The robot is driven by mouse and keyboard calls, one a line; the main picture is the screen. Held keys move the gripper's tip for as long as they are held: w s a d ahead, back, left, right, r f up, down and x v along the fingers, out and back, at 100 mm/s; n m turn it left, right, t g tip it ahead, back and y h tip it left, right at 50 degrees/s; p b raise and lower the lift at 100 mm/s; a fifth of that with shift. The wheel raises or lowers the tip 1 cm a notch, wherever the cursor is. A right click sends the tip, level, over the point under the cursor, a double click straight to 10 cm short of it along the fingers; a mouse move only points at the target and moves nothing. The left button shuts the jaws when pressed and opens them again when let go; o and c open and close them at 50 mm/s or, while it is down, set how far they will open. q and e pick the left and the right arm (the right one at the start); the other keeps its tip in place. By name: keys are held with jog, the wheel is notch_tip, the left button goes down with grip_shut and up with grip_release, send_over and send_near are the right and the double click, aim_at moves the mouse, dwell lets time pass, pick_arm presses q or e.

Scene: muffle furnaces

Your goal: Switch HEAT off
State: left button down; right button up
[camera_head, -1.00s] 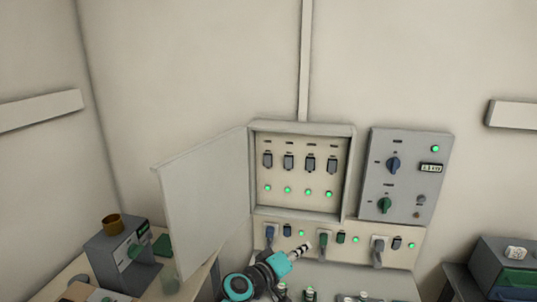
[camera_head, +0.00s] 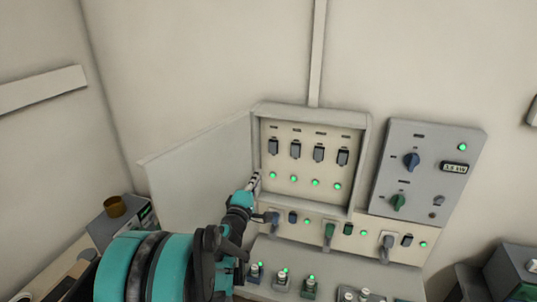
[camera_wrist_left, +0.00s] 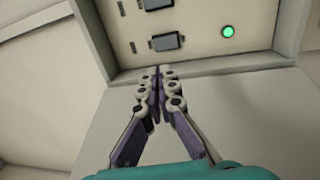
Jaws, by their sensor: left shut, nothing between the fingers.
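The open breaker box (camera_head: 366,150) on the wall holds a row of dark switches (camera_head: 296,149), each with a lit green lamp (camera_head: 295,179) below it. Their labels are too small to read, so I cannot tell which one is HEAT. My left gripper (camera_head: 255,182) is shut and empty at the lower left edge of the box. In the left wrist view its closed fingertips (camera_wrist_left: 160,74) point at the box rim (camera_wrist_left: 215,66), just short of a dark switch (camera_wrist_left: 167,42) and a green lamp (camera_wrist_left: 228,31). My right gripper is not in view.
The box door (camera_head: 205,165) stands open to the left. Below run lever handles (camera_head: 329,234) and a sloped console with small switches (camera_head: 282,277).

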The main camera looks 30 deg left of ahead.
aim_at(272, 146)
pick_arm(q)
jog(key=b+x, duration=0.1)
jog(key=x, duration=1.3)
jog(key=shift+d, duration=0.15)
jog(key=shift+w, duration=0.1)
